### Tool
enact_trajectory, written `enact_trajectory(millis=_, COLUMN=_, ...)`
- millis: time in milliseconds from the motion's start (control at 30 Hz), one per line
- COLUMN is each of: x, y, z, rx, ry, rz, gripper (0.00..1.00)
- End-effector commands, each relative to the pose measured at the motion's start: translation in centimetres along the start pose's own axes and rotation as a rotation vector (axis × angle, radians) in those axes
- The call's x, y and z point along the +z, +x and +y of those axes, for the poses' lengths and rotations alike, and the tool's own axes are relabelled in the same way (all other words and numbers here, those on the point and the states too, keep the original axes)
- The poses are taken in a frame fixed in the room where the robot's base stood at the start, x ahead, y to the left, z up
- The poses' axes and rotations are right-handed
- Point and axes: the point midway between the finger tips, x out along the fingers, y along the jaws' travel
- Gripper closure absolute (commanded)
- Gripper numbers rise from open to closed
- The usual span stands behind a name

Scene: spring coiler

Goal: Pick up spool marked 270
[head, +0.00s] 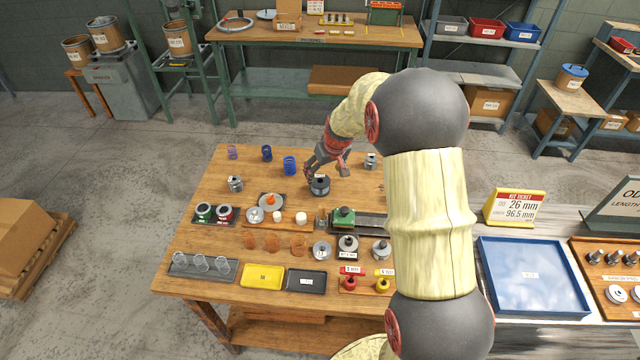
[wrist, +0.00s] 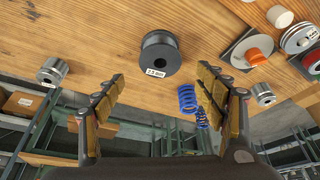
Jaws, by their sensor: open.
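A dark grey flanged spool (head: 319,186) stands on the wooden workbench, just below my gripper (head: 329,168) in the head view. In the wrist view this spool (wrist: 160,55) lies ahead of the fingertips, between their lines and apart from both. Two silver spools stand on either side: one on the left (head: 236,184) and one on the right (head: 370,161), partly by my arm.
Blue coil springs (head: 289,165) stand left of the dark spool. A tray with an orange-topped spool (head: 270,201) and a green-topped fixture (head: 343,217) are nearer the front. A yellow tray (head: 262,277) lies at the front edge. My arm hides the bench's right part.

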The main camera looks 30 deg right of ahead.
Motion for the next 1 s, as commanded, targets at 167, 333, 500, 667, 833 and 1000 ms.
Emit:
enact_trajectory(millis=167, x=0.1, y=2.0, z=0.1, rx=0.0, ry=0.001, rz=-0.003, gripper=0.28)
enact_trajectory(millis=333, x=0.1, y=3.3, z=0.1, rx=0.0, ry=0.001, rz=-0.002, gripper=0.28)
enact_trajectory(millis=500, x=0.4, y=5.3, z=-0.1, rx=-0.001, ry=0.001, rz=-0.004, gripper=0.28)
enact_trajectory(millis=667, x=0.4, y=7.5, z=-0.1, rx=-0.001, ry=0.0, rz=-0.003, gripper=0.28)
enact_trajectory(millis=833, x=0.3, y=8.0, z=-0.1, rx=0.0, ry=0.0, rz=-0.001, gripper=0.28)
enact_trajectory(millis=1000, x=0.3, y=8.0, z=-0.1, rx=0.0, ry=0.001, rz=-0.001, gripper=0.31)
